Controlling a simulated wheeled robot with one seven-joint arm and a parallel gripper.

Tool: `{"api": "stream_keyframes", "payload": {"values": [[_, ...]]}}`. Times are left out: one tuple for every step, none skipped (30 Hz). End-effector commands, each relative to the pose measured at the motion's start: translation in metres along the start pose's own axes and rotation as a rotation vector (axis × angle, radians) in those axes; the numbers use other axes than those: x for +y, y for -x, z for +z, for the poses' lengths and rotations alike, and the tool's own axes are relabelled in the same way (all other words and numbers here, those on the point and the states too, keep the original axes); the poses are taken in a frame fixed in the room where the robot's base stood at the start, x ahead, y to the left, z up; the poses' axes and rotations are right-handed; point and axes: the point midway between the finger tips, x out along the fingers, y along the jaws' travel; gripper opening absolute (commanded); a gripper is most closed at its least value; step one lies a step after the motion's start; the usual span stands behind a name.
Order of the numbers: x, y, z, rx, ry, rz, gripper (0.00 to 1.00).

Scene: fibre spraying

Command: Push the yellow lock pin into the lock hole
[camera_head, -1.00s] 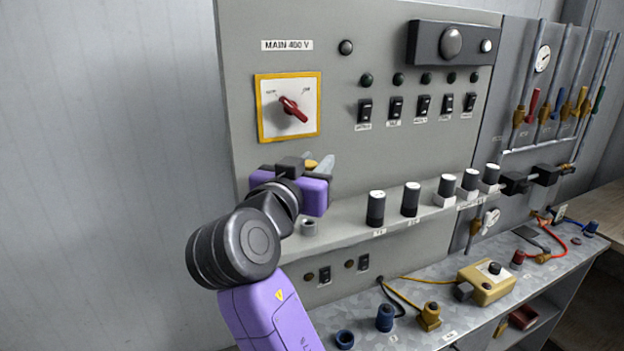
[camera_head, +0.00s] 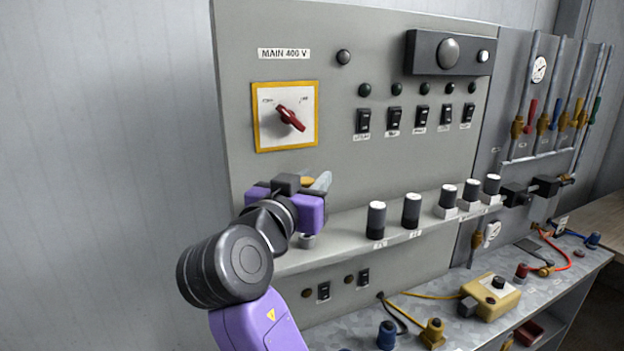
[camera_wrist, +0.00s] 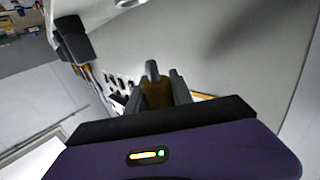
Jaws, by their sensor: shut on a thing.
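My gripper (camera_head: 316,184) is in front of the grey panel, below the yellow-framed main switch (camera_head: 287,117) with its red handle. It is shut on the yellow lock pin (camera_head: 306,181), of which a small part shows in the head view. In the wrist view the pin (camera_wrist: 157,94) is a brownish-yellow piece between the grey fingers, pointing away from the purple gripper body. The pin looks apart from the switch in the head view. I cannot make out the lock hole in either view.
A narrow shelf (camera_head: 340,243) with several black knobs (camera_head: 377,220) runs just below and right of my gripper. A small grey cylinder (camera_head: 307,241) stands under it. A lower bench holds a yellow box (camera_head: 490,297). The plain wall at left is clear.

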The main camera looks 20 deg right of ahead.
Motion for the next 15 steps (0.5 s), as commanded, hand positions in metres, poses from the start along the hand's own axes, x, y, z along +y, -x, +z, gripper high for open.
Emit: {"api": "stream_keyframes", "payload": {"values": [[0.0, 0.0, 0.009, 0.0, 0.0, 0.0, 0.0], [0.0, 0.0, 0.012, 0.0, 0.0, 0.0, 0.0], [0.0, 0.0, 0.015, 0.0, 0.0, 0.0, 0.0], [0.0, 0.0, 0.018, 0.0, 0.0, 0.0, 0.0], [0.0, 0.0, 0.021, 0.0, 0.0, 0.0, 0.0], [0.0, 0.0, 0.024, 0.0, 0.0, 0.0, 0.0], [0.0, 0.0, 0.026, 0.0, 0.0, 0.0, 0.0], [0.0, 0.0, 0.028, 0.001, 0.0, 0.0, 0.0], [0.0, 0.0, 0.03, 0.001, 0.0, 0.0, 0.0], [0.0, 0.0, 0.032, 0.001, 0.0, 0.0, 0.0], [0.0, 0.0, 0.033, 0.001, 0.0, 0.0, 0.0], [0.0, 0.0, 0.034, 0.001, 0.0, 0.0, 0.0], [0.0, 0.0, 0.035, 0.001, 0.0, 0.0, 0.0], [0.0, 0.0, 0.035, 0.001, 0.0, 0.0, 0.0], [0.0, 0.0, 0.035, 0.001, 0.0, 0.0, 0.0]]}}
